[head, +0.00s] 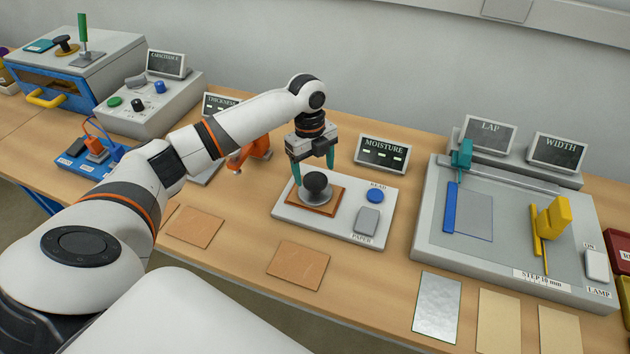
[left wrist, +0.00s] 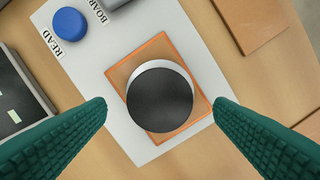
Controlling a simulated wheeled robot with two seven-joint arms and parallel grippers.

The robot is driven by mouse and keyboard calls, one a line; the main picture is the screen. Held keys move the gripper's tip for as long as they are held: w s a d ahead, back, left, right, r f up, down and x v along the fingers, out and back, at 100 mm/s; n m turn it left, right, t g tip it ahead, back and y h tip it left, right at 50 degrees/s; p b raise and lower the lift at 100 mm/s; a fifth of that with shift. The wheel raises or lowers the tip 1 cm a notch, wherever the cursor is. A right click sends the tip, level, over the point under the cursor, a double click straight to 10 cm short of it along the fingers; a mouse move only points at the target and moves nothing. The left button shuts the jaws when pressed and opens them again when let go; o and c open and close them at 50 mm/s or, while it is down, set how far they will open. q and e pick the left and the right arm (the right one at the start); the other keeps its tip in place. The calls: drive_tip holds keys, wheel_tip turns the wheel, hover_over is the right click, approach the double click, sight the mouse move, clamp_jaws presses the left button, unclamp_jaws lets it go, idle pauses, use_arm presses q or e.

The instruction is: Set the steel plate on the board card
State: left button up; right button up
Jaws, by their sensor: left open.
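My left gripper (head: 314,172) is open above the moisture unit, its green fingers on either side of a round black knob (head: 316,184). In the left wrist view the knob (left wrist: 160,97) shows between the open fingers, with a pale disc edge under it. This knobbed piece rests on a brown card (head: 327,208), which also shows in the left wrist view (left wrist: 190,124). A grey, metallic-looking flat plate (head: 437,305) lies at the table's front right. I cannot tell which of these two is the steel plate. My right gripper is not in view.
The moisture unit (head: 290,213) has a blue button (head: 375,195) and a grey switch (head: 367,221). Loose brown cards (head: 195,227) (head: 298,264) lie in front. A lap and width unit (head: 430,235) stands right; a moisture display (head: 382,154) stands behind.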

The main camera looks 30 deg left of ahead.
sight(312, 177)
use_arm(q)
wheel_tip(312, 177, up, 8)
drive_tip(key=b, duration=0.1)
drive_tip(key=shift+w+a+f, duration=0.15)
drive_tip(key=shift+a+f, duration=0.1)
drive_tip(key=shift+a, duration=0.15)
